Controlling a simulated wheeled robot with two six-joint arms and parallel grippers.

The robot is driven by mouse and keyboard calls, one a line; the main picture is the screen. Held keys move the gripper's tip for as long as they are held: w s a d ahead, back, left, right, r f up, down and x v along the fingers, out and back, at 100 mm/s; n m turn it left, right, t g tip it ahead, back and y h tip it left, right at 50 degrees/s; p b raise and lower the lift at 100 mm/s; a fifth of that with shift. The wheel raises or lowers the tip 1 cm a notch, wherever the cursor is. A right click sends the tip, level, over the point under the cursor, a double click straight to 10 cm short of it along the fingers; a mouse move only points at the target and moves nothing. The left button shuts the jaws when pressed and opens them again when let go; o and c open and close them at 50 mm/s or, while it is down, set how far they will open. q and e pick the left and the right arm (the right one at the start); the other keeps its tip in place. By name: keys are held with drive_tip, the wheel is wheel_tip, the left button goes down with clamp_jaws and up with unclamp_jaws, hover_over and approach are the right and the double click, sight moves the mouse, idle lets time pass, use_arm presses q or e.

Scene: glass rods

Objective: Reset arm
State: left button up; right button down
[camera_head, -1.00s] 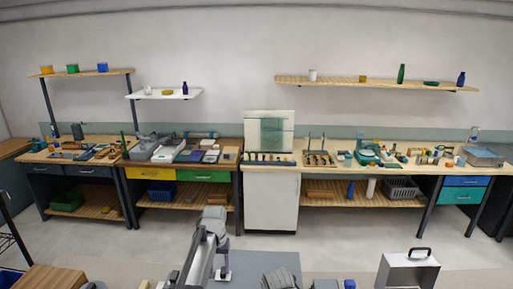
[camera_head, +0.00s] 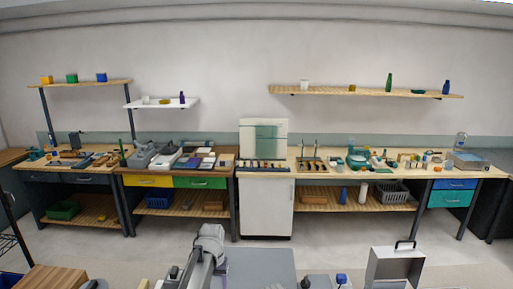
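One of my grey arms (camera_head: 207,252) rises from the bottom edge, left of the middle, and bends at a rounded joint near its top. It looks like my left arm. No gripper fingers show clearly, so I cannot see whether either gripper holds anything. My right arm is not clearly visible. I cannot make out any glass rods.
A grey surface (camera_head: 262,266) lies close, beside the arm. A metal case (camera_head: 396,268) with a black handle stands at the lower right, and a wooden block (camera_head: 55,278) at the lower left. Benches with a long worktop (camera_head: 330,176) line the wall. Open floor lies between.

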use_arm(q)
drive_tip(key=s+d+f+m+b, duration=0.1)
drive_tip(key=s+d+f+b, duration=0.2)
drive_tip(key=s+f+b, duration=0.6)
drive_tip(key=s+d+f+m+y+b, duration=0.1)
drive_tip(key=s+d+f+b, duration=0.3)
drive_tip(key=s+f+b, duration=0.5)
drive_tip(key=s+m, duration=0.1)
drive_tip(key=s, duration=0.3)
drive_tip(key=shift+s+d+f, duration=0.15)
drive_tip(key=shift+d+f, duration=0.05)
drive_tip(key=shift+f, duration=0.1)
idle(0.8)
